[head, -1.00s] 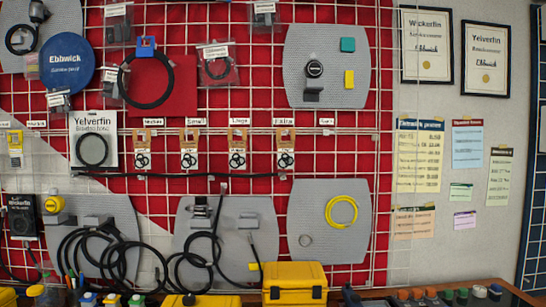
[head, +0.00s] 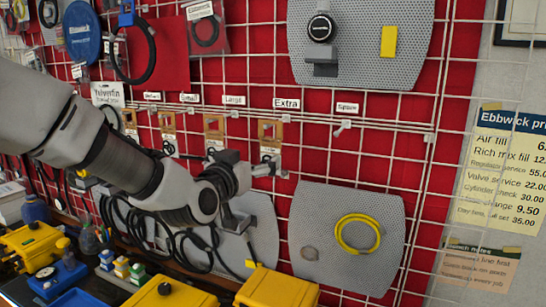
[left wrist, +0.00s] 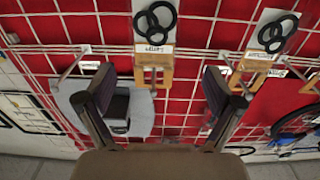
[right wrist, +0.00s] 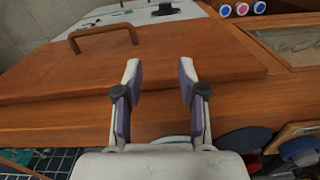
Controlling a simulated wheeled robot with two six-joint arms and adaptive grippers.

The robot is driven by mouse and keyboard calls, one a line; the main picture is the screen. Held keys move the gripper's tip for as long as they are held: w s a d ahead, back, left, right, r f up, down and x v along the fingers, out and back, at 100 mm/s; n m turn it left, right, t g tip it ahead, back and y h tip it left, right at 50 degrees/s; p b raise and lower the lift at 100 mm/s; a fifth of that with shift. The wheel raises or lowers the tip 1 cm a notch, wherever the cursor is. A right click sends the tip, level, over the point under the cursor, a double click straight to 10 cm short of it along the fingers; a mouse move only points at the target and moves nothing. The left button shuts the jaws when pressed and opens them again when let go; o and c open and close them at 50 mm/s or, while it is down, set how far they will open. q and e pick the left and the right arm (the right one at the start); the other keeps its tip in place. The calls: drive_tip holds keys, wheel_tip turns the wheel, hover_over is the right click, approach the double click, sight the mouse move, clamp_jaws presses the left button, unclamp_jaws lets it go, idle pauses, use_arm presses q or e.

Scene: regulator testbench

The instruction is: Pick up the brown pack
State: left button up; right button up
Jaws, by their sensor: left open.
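Several packs with brown cards and black rings hang in a row on hooks of the wire grid. The rightmost brown pack (head: 270,134), under the "Extra" label, hangs just above my left gripper (head: 268,171), which partly hides it. In the left wrist view, a brown-topped pack (left wrist: 153,72) appears upside down ahead of the gap between the open, empty fingers of my left gripper (left wrist: 160,90); no contact shows. Another brown pack (left wrist: 255,68) is to its right. My right gripper (right wrist: 160,75) is open and empty over a wooden surface, outside the head view.
Below are a grey panel with a yellow coil (head: 358,234), black hoses and yellow cases (head: 275,288). The right wrist view shows a wooden top (right wrist: 60,85) with a handle (right wrist: 103,37).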

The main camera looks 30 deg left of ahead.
sight(269, 156)
use_arm(q)
drive_tip(key=shift+w+d+f, duration=0.1)
drive_tip(key=shift+w+d, duration=0.05)
drive_tip(key=shift+w, duration=0.85)
drive_tip(key=w+p, duration=0.2)
drive_tip(key=w, duration=0.1)
drive_tip(key=w+p, duration=0.1)
drive_tip(key=w, duration=0.1)
drive_tip(key=shift+d+f, duration=0.2)
drive_tip(key=shift+d, duration=0.05)
drive_tip(key=shift+w+a+f, duration=0.15)
drive_tip(key=shift+w+a, duration=0.05)
drive_tip(key=shift+w, duration=0.05)
drive_tip(key=shift+s+a, duration=0.2)
drive_tip(key=shift+d, duration=0.25)
drive_tip(key=c, duration=1)
drive_tip(key=shift+c, duration=0.2)
use_arm(e)
drive_tip(key=shift+w+d+r, duration=0.2)
drive_tip(key=shift+r, duration=0.6)
